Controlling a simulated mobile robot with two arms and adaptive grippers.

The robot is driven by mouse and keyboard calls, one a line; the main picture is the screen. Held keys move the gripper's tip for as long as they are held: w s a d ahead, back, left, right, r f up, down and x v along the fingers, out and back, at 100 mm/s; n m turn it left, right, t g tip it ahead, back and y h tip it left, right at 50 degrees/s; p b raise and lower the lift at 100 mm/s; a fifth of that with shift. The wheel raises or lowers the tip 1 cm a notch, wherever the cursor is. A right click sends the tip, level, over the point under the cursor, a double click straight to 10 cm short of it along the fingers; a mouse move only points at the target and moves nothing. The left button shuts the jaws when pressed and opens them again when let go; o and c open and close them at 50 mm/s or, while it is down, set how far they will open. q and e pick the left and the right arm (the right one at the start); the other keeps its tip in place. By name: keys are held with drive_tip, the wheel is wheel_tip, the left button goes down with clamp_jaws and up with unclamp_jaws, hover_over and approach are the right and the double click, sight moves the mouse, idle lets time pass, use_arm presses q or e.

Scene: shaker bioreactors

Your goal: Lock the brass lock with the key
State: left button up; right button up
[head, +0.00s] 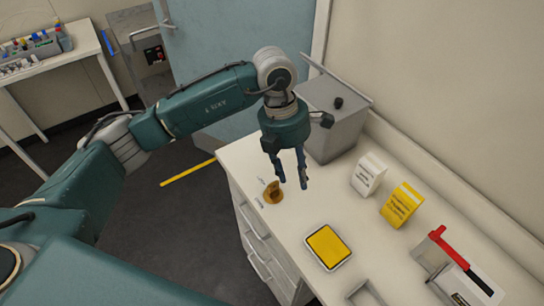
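The brass lock (273,192) is a small golden-brown piece near the left edge of the white counter. My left gripper (292,184) points down just above and to the right of it. Its two fingers are apart, with nothing visible between them. I cannot make out a key in this view. Small bluish marks lie beside the lock, too small to identify. My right gripper is not in view.
On the white counter (300,215) stand a grey bin (335,125), a white box (369,175), a yellow box (401,205), a yellow-topped tray (328,247) and a red-handled device (455,262). A side table (55,58) with tubes is at far left.

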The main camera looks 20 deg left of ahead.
sight(272, 183)
use_arm(q)
drive_tip(key=a, duration=0.2)
drive_tip(key=w+a+y, duration=0.1)
drive_tip(key=a, duration=0.1)
drive_tip(key=a+y, duration=0.1)
drive_tip(key=a, duration=0.1)
drive_tip(key=shift+w+a+r+n, duration=0.15)
drive_tip(key=shift+w+r+n, duration=0.15)
drive_tip(key=shift+r, duration=0.1)
wheel_tip(272, 183, down, 9)
drive_tip(key=p, duration=0.3)
drive_tip(key=shift+f+p, duration=0.2)
drive_tip(key=shift+p, duration=0.2)
drive_tip(key=shift+f, duration=0.6)
clamp_jaws()
